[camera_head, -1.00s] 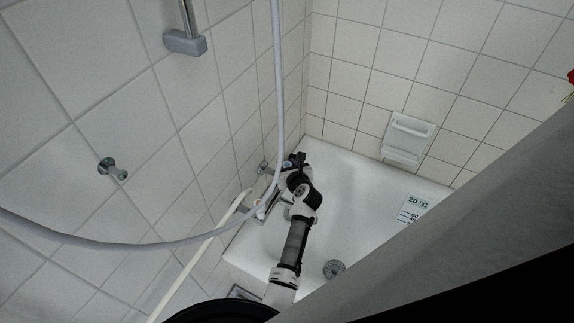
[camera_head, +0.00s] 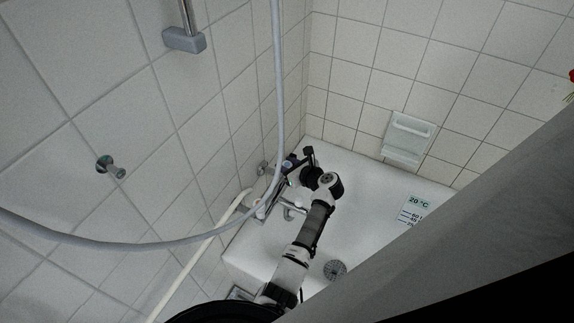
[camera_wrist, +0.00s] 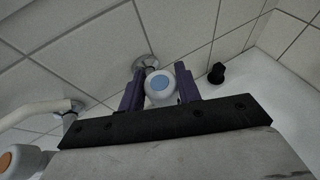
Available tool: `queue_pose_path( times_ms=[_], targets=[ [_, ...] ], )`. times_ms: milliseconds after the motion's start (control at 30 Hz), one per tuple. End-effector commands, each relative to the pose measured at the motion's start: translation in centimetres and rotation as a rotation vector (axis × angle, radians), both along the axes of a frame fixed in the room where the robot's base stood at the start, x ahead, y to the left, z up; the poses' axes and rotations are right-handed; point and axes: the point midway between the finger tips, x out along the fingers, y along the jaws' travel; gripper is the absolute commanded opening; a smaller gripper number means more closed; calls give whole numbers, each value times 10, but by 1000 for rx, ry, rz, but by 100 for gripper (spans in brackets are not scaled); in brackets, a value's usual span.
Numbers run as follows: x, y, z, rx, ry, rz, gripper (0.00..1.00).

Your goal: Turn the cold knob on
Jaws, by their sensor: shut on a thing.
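The cold knob (camera_wrist: 158,85) is a white-grey knob with a light blue cap, seen face-on in the wrist view. My gripper (camera_wrist: 160,90) has its two purple fingers on either side of it and is shut on it. In the head view my gripper (camera_head: 288,162) is at the wall fitting above the tub's left side, and the arm hides the cold knob there. A second knob with an orange cap (camera_wrist: 7,160) shows at the lower left of the wrist view, clear of the fingers.
The white tub (camera_head: 370,180) has a drain (camera_head: 335,269) and a temperature label (camera_head: 417,204). A grey hose (camera_head: 278,90) hangs in front of the tiled wall. A pale pipe (camera_head: 190,262) runs along the left. A grey curtain (camera_head: 480,190) covers the lower right.

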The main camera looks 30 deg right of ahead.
Motion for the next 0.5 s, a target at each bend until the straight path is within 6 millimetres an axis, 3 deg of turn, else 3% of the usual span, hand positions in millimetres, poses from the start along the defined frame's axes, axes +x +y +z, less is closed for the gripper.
queue_pose_path(
  times_ms=[500],
  targets=[
    [0,0,-1,1,2,209,11]
  ],
)
